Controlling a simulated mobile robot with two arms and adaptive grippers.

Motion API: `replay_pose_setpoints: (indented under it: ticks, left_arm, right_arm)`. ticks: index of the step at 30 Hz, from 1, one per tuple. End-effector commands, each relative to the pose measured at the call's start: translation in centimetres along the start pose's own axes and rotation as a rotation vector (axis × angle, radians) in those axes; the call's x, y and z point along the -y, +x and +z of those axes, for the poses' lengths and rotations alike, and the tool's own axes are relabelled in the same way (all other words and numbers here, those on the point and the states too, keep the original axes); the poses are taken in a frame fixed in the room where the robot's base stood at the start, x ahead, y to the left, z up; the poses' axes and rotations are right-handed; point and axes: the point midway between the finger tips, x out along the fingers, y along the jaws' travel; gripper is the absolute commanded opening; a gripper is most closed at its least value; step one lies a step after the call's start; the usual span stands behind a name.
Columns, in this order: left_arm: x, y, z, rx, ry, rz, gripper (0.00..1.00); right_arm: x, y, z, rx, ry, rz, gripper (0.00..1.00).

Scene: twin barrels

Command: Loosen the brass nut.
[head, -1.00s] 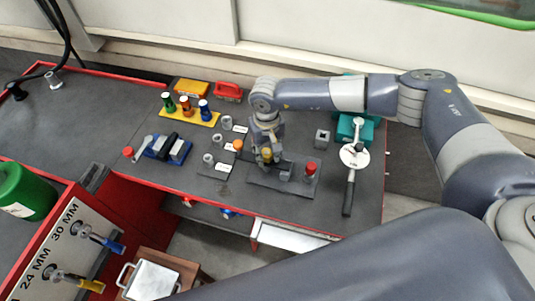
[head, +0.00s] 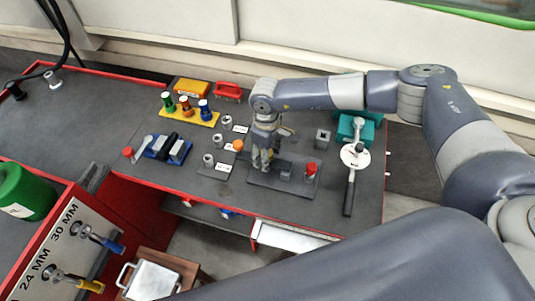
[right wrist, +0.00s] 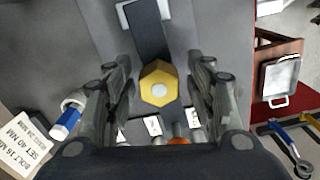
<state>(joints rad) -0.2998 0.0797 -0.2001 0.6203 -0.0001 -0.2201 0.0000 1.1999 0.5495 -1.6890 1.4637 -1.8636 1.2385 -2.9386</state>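The brass nut (right wrist: 159,83) is a yellow hexagon with a pale round centre, seen from above in the right wrist view. My right gripper (right wrist: 160,95) is open, with one finger on each side of the nut and a gap showing at both sides. In the head view the right gripper (head: 264,165) points down at the left end of a dark plate (head: 293,190) on the bench and hides the nut. A grey block (head: 285,173) and a red-topped post (head: 310,169) stand on that plate. My left gripper is not in view.
To the right are a square grey socket (head: 322,138), a teal box (head: 345,128) and a long-handled tool with a pale disc (head: 354,156). To the left are a blue tray (head: 178,152), several grey rings and a yellow rack (head: 210,121) of coloured sockets. The bench's red front edge is near.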

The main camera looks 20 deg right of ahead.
Motion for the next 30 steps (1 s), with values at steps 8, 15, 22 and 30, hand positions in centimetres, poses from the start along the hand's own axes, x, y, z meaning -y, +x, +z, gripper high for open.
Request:
replay_pose_setpoints:
  ticks: [8,15,22,30]
  left_arm:
    - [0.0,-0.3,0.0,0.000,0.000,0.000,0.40]
    - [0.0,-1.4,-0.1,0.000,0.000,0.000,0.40]
    - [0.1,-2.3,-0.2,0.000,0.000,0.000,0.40]
    - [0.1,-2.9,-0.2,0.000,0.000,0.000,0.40]
  right_arm:
    - [-0.1,-0.8,-0.1,-0.004,0.002,0.002,0.50]
    - [-0.2,-3.2,-0.1,-0.005,0.002,0.003,0.50]
    - [-0.1,-5.5,-0.1,-0.005,0.003,0.002,0.50]
    - [-0.2,-7.3,-0.1,-0.004,0.003,0.003,0.50]
